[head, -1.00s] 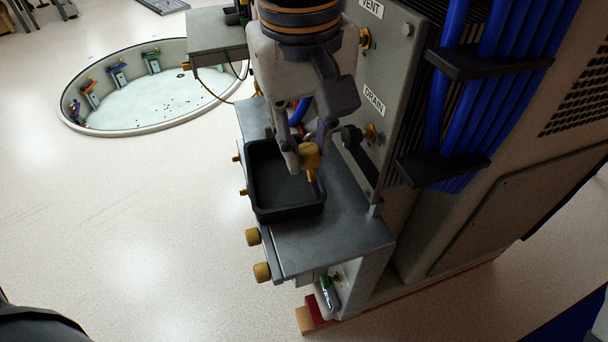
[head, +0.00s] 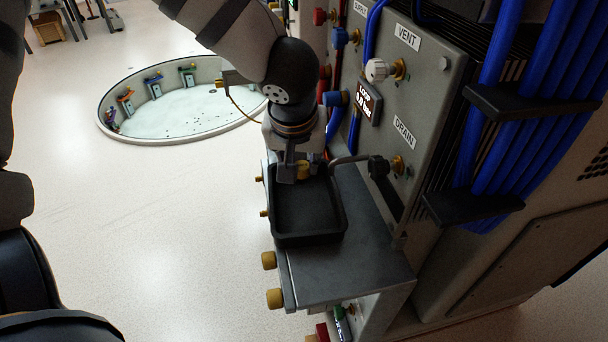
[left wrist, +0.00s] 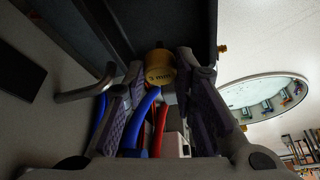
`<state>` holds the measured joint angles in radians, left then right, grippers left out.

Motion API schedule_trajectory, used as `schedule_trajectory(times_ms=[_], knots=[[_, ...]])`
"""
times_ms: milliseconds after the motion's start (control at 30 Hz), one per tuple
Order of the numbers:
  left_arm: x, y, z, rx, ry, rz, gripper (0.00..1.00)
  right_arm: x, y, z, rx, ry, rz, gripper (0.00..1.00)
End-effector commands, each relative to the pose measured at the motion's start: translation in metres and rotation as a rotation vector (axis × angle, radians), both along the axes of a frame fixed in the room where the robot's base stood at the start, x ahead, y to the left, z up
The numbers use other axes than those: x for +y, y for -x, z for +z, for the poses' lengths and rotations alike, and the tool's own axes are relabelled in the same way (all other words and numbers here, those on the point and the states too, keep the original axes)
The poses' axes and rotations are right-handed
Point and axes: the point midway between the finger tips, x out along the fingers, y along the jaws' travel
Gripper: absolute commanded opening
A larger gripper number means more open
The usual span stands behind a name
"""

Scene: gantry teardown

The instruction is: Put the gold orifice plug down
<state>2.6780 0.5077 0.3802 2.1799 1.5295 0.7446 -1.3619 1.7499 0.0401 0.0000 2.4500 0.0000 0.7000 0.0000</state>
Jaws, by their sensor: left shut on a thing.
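The gold orifice plug (head: 303,170) is at the far end of the black tray (head: 308,240). It is held between the fingertips of my left gripper (head: 297,174), which is shut on it. In the left wrist view the plug (left wrist: 160,68) shows its round, marked end between the fingers of the left gripper (left wrist: 158,75), with the dark tray (left wrist: 165,22) just beyond. Whether the plug touches the tray floor cannot be told. The rest of the tray looks empty. My right gripper is not in view.
The tray stands on a grey metal shelf (head: 350,268) with gold knobs along its left side. The panel with VENT and DRAIN labels (head: 405,130), valves and blue hoses (head: 490,150) rises close on the right. A bent grey handle (head: 350,160) is near the gripper. Open floor lies left.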

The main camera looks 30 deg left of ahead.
Motion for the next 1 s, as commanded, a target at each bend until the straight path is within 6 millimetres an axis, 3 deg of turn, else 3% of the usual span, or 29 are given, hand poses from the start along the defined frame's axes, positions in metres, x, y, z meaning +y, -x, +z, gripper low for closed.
schedule_trajectory(times_ms=[100,200,567,600,700,1000], knots=[[0.008,-0.011,-0.032,0.019,-0.001,0.001,0.0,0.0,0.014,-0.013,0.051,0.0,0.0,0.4],[0.007,-0.01,-0.048,0.014,0.0,0.0,0.0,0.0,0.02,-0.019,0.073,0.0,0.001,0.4],[0.006,-0.011,-0.048,0.001,0.001,0.001,0.0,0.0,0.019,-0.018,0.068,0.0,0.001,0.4],[0.006,-0.011,-0.049,0.0,0.0,0.001,0.27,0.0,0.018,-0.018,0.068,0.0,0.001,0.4],[0.006,-0.011,-0.048,0.0,0.0,0.001,0.45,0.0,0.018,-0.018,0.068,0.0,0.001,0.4],[0.006,-0.011,-0.045,-0.002,0.001,0.001,0.45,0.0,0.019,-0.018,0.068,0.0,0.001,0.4]])
